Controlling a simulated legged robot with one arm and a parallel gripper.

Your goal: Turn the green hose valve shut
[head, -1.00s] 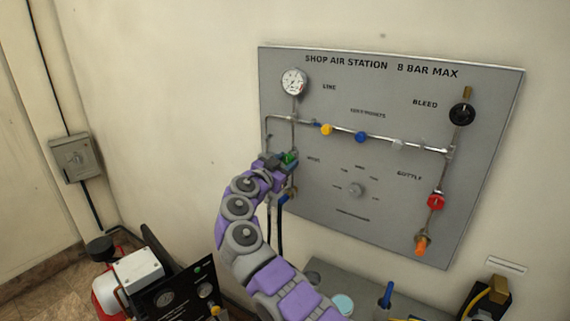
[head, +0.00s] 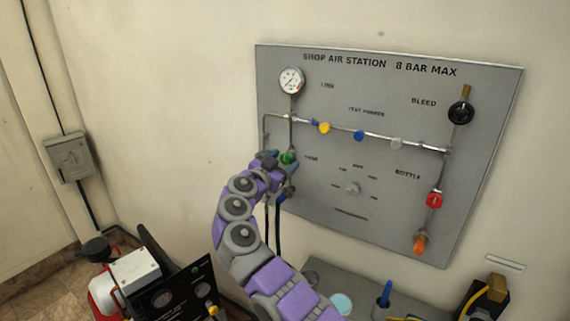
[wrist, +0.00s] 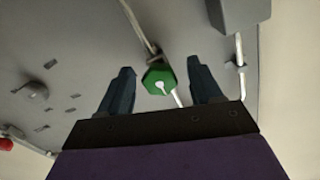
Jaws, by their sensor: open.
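The green hose valve (head: 287,158) is on the left side of the grey panel, on a pipe below the gauge. In the wrist view the green valve knob (wrist: 158,77) shows a pale mark on its face. My gripper (head: 281,161) is at the valve, with its fingers open. In the wrist view the two dark fingers (wrist: 165,84) stand on either side of the knob, with a visible gap on each side. My gripper and arm partly hide the lower pipe in the head view. How deep the fingers reach around the knob is hard to tell.
The panel (head: 390,185) also carries a gauge (head: 291,80), a red valve (head: 434,200), a black bleed knob (head: 461,113) and small coloured knobs along a pipe. A grey bench (head: 325,272) and a machine (head: 140,268) stand below.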

